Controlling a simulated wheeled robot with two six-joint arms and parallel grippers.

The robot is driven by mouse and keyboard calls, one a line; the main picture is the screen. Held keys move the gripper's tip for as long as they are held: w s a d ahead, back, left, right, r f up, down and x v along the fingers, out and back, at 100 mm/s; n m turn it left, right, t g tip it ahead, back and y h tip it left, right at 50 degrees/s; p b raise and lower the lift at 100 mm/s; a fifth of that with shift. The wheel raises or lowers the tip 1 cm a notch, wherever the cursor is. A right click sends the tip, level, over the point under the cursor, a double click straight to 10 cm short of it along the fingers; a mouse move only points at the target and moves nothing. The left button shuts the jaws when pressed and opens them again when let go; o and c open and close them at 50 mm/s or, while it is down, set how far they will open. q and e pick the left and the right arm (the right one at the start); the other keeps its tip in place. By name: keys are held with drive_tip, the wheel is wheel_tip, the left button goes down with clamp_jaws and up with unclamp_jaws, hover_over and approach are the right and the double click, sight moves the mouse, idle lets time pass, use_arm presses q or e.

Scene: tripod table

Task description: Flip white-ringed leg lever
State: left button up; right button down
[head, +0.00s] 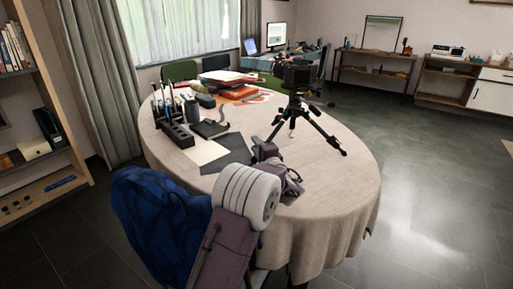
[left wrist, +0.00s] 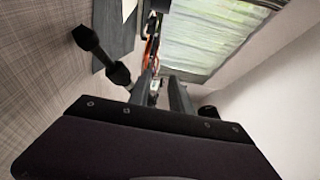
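The black camera tripod (head: 298,105) stands upright on the right part of the round table, with its legs spread. A small pale mark (head: 292,127) shows low on its nearest side; I cannot tell whether it is the white ring. My left gripper (head: 266,151) is low over the table, left of and nearer than the tripod, apparently apart from it. In the left wrist view, dark slender parts (left wrist: 180,100) rise beyond my gripper body; which are fingers and which are tripod parts is unclear. The lever itself is too small to make out. My right gripper is out of view.
The cloth-covered table (head: 325,185) has clear room right of the tripod. A black organiser (head: 175,132) and a dark sheet (head: 228,158) lie to the left. Red books (head: 238,91) lie behind. A chair with a blue cover (head: 160,225) stands at the near edge.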

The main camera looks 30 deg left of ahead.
use_arm(q)
clamp_jaws()
idle(1.5)
